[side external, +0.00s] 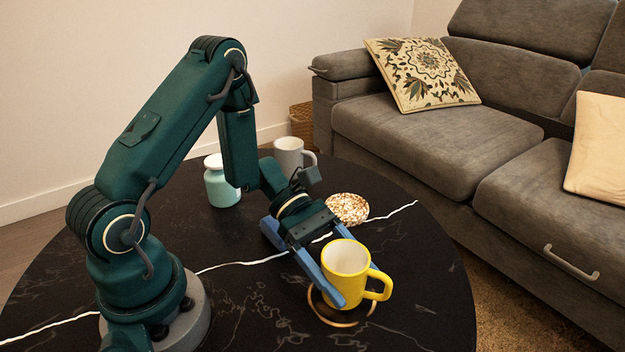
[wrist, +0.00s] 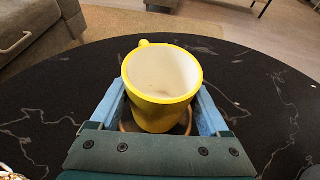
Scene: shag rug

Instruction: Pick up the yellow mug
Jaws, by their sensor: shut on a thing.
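The yellow mug (side external: 346,287), white inside, sits between the blue fingers of my gripper (side external: 352,282), which is shut on its body. Its handle points right in the side view. In the wrist view the mug (wrist: 158,108) is upright with its open rim facing the camera, a finger of my gripper (wrist: 161,98) on each side. A round coaster with a copper-coloured rim (side external: 345,325) lies under the mug. I cannot tell whether the mug's base touches it; the mug hides much of the coaster.
A grey mug (side external: 288,154) and a mint jar with a white lid (side external: 221,187) stand at the back of the round black marble table (side external: 420,290). A speckled round coaster (side external: 348,208) lies behind my gripper. A grey sofa (side external: 410,135) stands beyond the table's edge.

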